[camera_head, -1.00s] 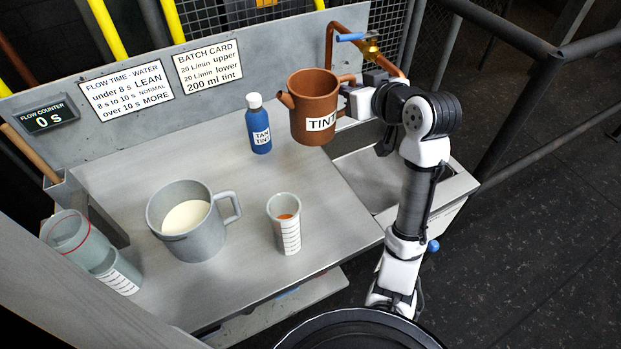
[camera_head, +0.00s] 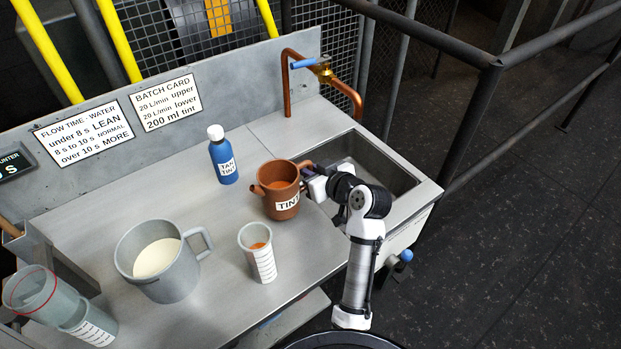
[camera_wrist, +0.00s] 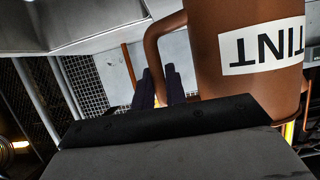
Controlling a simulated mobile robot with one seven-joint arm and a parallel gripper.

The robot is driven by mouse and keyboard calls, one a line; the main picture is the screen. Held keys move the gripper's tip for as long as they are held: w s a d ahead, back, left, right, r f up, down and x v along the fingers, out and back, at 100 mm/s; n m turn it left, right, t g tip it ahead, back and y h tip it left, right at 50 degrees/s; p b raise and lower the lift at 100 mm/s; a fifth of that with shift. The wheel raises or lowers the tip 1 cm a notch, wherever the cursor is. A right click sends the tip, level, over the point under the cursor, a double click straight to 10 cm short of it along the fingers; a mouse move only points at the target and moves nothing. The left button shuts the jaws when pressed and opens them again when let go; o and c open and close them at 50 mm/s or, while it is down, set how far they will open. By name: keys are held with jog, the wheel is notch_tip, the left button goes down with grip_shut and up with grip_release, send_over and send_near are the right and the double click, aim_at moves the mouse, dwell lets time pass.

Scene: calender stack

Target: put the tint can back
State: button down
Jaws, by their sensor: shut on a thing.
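The tint can (camera_head: 281,190) is a brown pot with a spout on its left, a handle on its right and a white TINT label. Orange-brown tint shows inside it. In the head view it is upright at the counter, left of the sink; I cannot tell whether its base touches the surface. My gripper (camera_head: 307,181) is at its right side, shut on the handle. In the wrist view the can (camera_wrist: 235,80) appears upside down, and the gripper fingers (camera_wrist: 161,86) are at its handle.
A blue TAN TINT bottle (camera_head: 224,160) stands behind left of the can. A measuring cup (camera_head: 262,262) with orange contents stands in front, and a grey jug (camera_head: 178,283) of cream liquid further left. The sink (camera_head: 395,185) and copper tap (camera_head: 325,72) are at right.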

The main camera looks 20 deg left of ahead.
jog(key=shift+f, duration=1.6)
jog(key=shift+f, duration=0.15)
jog(key=c, duration=1.4)
grip_release()
jog(key=shift+c, duration=0.2)
jog(key=shift+r, duration=0.25)
jog(key=b+v, duration=0.2)
jog(key=v, duration=1)
